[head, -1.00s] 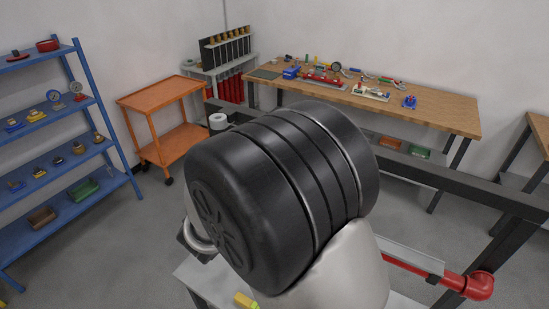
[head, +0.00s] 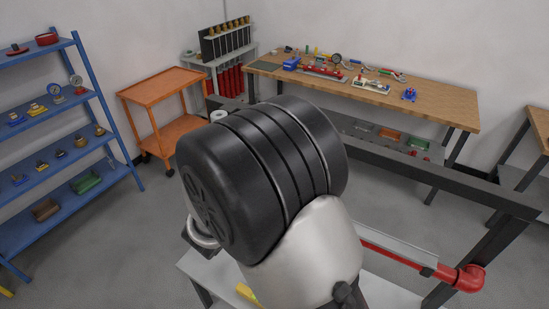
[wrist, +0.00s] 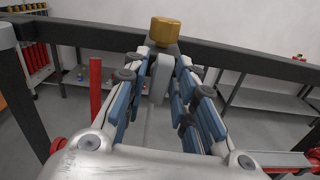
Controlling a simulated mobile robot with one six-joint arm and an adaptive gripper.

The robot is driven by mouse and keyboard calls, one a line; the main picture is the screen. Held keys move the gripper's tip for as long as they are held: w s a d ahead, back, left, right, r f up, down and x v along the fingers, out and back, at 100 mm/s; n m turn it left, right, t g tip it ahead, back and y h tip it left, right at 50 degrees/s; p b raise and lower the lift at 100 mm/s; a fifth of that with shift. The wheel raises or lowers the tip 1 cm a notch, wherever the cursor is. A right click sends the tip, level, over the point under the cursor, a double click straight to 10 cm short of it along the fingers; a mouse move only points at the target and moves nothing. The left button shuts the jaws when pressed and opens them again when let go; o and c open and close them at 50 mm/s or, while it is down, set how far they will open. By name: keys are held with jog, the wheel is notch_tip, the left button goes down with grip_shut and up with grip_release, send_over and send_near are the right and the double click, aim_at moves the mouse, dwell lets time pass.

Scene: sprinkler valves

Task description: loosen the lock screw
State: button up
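In the wrist view a brass-coloured cylindrical cap (wrist: 164,30) stands at the top middle, just beyond my fingertips. A grey upright piece (wrist: 161,75) shows below it, between the fingers. I cannot tell for sure which part is the lock screw. My gripper (wrist: 159,62) has its blue-padded fingers apart, one on each side of the grey piece, with small gaps visible; it looks open. In the head view my own black and silver arm joint hides the gripper and the work spot.
A dark frame beam (head: 440,180) crosses behind the work spot. A red pipe (head: 400,256) runs at the lower right; a vertical red pipe (wrist: 95,92) stands left of my fingers. A wooden workbench (head: 440,104), orange cart (head: 165,90) and blue shelf (head: 110,140) stand farther back.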

jog(key=shift+o, duration=1.1)
jog(key=v, duration=0.6)
